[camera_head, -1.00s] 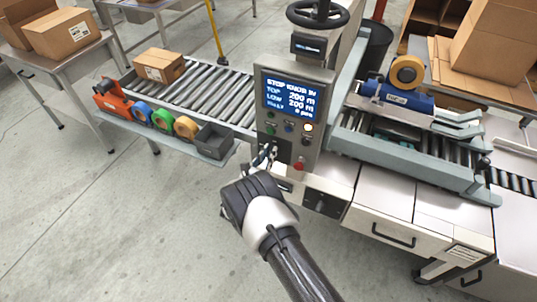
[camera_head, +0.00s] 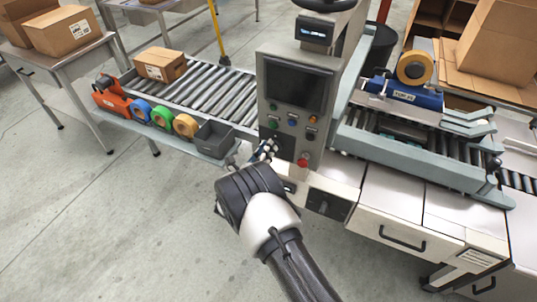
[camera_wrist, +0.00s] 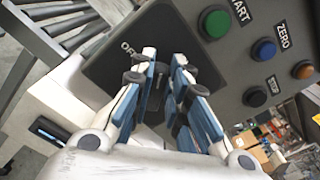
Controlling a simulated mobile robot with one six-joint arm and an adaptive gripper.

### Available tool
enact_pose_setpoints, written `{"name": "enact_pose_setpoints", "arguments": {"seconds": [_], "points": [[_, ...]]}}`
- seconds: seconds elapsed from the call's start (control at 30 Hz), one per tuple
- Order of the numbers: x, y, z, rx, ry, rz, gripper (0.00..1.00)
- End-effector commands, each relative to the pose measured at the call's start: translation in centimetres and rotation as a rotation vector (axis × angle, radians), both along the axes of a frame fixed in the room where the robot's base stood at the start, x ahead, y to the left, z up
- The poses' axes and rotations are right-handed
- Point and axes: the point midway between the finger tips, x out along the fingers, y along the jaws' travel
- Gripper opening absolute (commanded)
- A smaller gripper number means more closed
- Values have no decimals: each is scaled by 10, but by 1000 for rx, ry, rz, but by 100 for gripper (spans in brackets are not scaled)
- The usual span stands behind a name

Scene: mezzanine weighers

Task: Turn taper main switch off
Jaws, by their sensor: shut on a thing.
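The taper's control panel (camera_head: 297,100) stands upright at the centre of the head view, its screen (camera_head: 299,83) dark. The main switch sits on a black plate (camera_wrist: 108,68) marked OFF in the wrist view; the plate also shows in the head view (camera_head: 285,149). My gripper (camera_wrist: 163,72) is shut on the dark switch knob (camera_wrist: 154,98), which the fingers largely hide. In the head view my gripper (camera_head: 267,149) reaches the panel's lower left. The knob's exact angle is hard to tell.
A red button (camera_head: 303,160) sits right of my fingers, and green (camera_wrist: 214,23), blue (camera_wrist: 264,50) and black STOP (camera_wrist: 254,97) buttons are close by. A grey bin (camera_head: 213,138) and tape rolls (camera_head: 184,124) line the left conveyor. Floor in front is clear.

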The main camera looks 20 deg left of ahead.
Motion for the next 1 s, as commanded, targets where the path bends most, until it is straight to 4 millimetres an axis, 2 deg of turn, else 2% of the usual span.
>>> {"name": "enact_pose_setpoints", "arguments": {"seconds": [0.6,1.0], "points": [[1,7,-11,-576,45,-2,0],[1,8,-16,-843,67,-1,0]]}}
